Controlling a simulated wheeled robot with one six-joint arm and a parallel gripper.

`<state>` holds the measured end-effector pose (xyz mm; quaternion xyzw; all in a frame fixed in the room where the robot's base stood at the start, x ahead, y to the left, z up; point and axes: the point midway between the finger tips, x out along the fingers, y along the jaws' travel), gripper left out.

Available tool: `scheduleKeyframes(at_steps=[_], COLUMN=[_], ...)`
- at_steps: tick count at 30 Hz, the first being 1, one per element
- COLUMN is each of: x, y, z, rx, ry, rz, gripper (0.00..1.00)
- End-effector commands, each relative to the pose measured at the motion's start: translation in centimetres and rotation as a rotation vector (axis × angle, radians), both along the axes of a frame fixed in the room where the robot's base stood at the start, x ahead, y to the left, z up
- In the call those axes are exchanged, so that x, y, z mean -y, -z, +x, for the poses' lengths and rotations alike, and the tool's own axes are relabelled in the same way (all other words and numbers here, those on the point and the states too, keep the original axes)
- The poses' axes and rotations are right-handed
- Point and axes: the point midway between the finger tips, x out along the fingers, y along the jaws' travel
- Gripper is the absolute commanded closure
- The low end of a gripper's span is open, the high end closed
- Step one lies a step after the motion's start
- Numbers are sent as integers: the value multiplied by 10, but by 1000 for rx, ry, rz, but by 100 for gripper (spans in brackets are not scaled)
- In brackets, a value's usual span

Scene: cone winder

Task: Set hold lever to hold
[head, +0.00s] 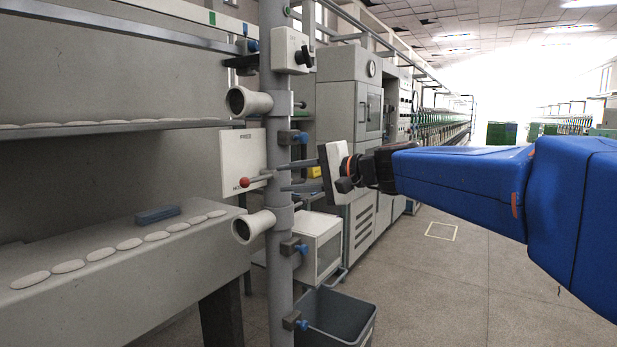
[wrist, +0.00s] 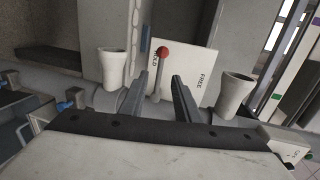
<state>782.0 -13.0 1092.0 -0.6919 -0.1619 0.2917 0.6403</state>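The hold lever is a thin grey rod with a red knob (head: 245,182) in front of a white plate (head: 240,152). The plate reads FREE at its top and HOLD at its bottom in the head view. The knob is at the HOLD end. In the wrist view the red knob (wrist: 163,52) stands beside the word HOLD, away from FREE on the plate (wrist: 190,72). My gripper (head: 279,178) is open in front of the plate. In the wrist view its fingers (wrist: 160,76) are apart, with the lever showing between their tips; I see no contact.
A grey vertical post (head: 279,110) with blue-knobbed clamps stands by the plate. Cream funnel-like cups flank it, one above (head: 248,102) and one below (head: 252,226). A dark bin (head: 338,318) is on the floor. The aisle to the right is open.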

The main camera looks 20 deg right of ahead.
Motion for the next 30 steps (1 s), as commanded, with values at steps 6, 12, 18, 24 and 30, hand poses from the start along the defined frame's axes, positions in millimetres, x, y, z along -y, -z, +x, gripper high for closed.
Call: scheduleKeyframes(at_steps=[6, 12, 18, 24, 30], x=[18, 26, 30, 30, 30], y=[-6, -8, -9, -9, -9], z=[-21, -34, -38, -39, -39], rx=[1, 0, -1, -1, -1], ry=[4, 1, 1, 0, 0], rz=[1, 0, 0, 0, -1], gripper=[70, 70, 70, 70, 70])
